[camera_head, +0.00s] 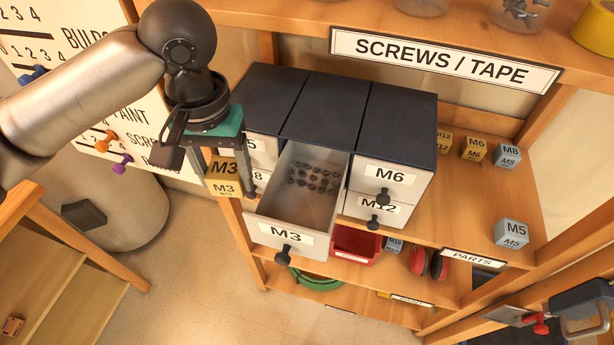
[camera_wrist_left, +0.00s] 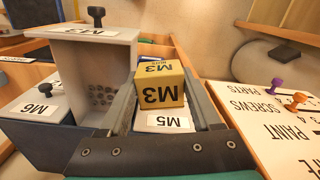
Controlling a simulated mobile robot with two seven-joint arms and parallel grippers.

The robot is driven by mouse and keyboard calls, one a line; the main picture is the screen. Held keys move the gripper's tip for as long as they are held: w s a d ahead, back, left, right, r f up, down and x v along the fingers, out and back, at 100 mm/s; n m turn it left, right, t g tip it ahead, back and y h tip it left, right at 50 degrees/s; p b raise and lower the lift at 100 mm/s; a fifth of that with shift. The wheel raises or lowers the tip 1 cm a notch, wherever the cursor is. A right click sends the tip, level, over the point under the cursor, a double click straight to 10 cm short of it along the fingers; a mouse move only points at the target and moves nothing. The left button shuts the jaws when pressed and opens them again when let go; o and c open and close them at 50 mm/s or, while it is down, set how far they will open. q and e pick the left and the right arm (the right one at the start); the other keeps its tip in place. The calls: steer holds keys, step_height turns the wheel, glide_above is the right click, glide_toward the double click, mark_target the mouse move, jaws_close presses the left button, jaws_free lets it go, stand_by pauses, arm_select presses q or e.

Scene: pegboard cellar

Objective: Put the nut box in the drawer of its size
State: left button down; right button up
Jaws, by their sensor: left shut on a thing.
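A yellow box marked M3 (camera_head: 223,177) is held in my left gripper (camera_head: 227,178), which is shut on it. The box also shows between the fingers in the left wrist view (camera_wrist_left: 160,85). The M3 drawer (camera_head: 279,235) is pulled open from the dark-topped cabinet (camera_head: 320,105), with several dark nuts on its floor. The gripper and box are just left of the open drawer, in front of the cabinet's left column. The M6 drawer (camera_head: 387,176) and M12 drawer (camera_head: 376,209) are closed at right. The other labels at left are partly hidden by my gripper and the box.
Small boxes marked M6 (camera_head: 475,148), M8 (camera_head: 507,156) and M5 (camera_head: 511,233) stand on the shelf right of the cabinet. A red bin (camera_head: 356,245) and red earmuffs (camera_head: 428,262) are on the shelf below. The SCREWS / TAPE sign (camera_head: 443,60) hangs above the cabinet.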

arm_select(q)
steer(key=d+r+m+p, duration=0.2)
steer(key=d+r+p, duration=0.8)
steer(key=r+p, duration=0.15)
glide_above(300, 217)
step_height(300, 217, down, 15)
steer(key=shift+r+b, duration=0.1)
steer(key=shift+b, duration=0.2)
steer(key=shift+f, duration=2.35)
steer(key=shift+c, duration=0.4)
jaws_free()
steer(key=shift+f, duration=0.15)
step_height(300, 217, up, 12)
steer(key=shift+r, duration=0.2)
